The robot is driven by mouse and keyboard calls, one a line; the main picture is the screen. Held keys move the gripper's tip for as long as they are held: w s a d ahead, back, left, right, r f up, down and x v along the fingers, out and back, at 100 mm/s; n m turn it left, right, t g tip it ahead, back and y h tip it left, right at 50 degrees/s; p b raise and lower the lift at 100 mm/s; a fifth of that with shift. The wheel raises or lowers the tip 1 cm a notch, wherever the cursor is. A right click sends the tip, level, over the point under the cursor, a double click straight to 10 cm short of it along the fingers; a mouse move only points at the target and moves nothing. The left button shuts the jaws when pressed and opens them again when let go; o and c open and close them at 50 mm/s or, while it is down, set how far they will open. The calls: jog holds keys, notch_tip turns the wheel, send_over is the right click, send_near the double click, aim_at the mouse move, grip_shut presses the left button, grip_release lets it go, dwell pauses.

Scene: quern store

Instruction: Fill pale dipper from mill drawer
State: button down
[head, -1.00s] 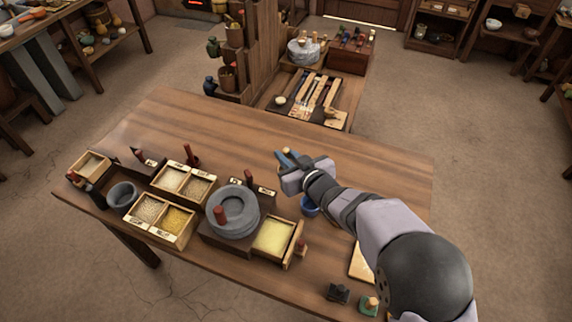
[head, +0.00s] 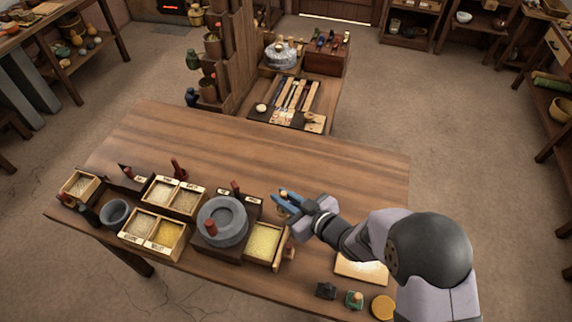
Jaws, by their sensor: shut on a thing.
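The mill drawer (head: 264,241) is pulled out to the right of the round grey quern (head: 221,222) and holds pale yellow meal. Its wooden front has a reddish knob (head: 290,251). My gripper (head: 287,199), with blue fingers, is shut just behind and right of the drawer, above the table. What it grips is small and mostly hidden by the fingers; I take it to be the pale dipper, but its bowl and contents cannot be made out.
Open boxes of grain (head: 152,230) and a grey mortar (head: 115,212) stand left of the quern. A pale board (head: 361,269), small dark and green items and a yellow disc (head: 383,307) lie at the front right. The table's back half (head: 240,150) is clear.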

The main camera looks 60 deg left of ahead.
jog(key=s+d+r+n+g+h, duration=0.1)
jog(key=s+d+n+g, duration=0.3)
jog(key=s, duration=0.5)
jog(key=shift+r+h, duration=0.35)
jog(key=shift+h, duration=0.05)
jog(key=shift+d+f, duration=0.1)
jog(key=shift+f, duration=0.1)
jog(key=shift+f+b, duration=2.95)
jog(key=shift+f, duration=0.4)
jog(key=shift+r, duration=0.15)
notch_tip(320, 180, up, 6)
jog(key=p, duration=0.5)
jog(key=shift+p, duration=0.3)
jog(key=shift+w, duration=0.15)
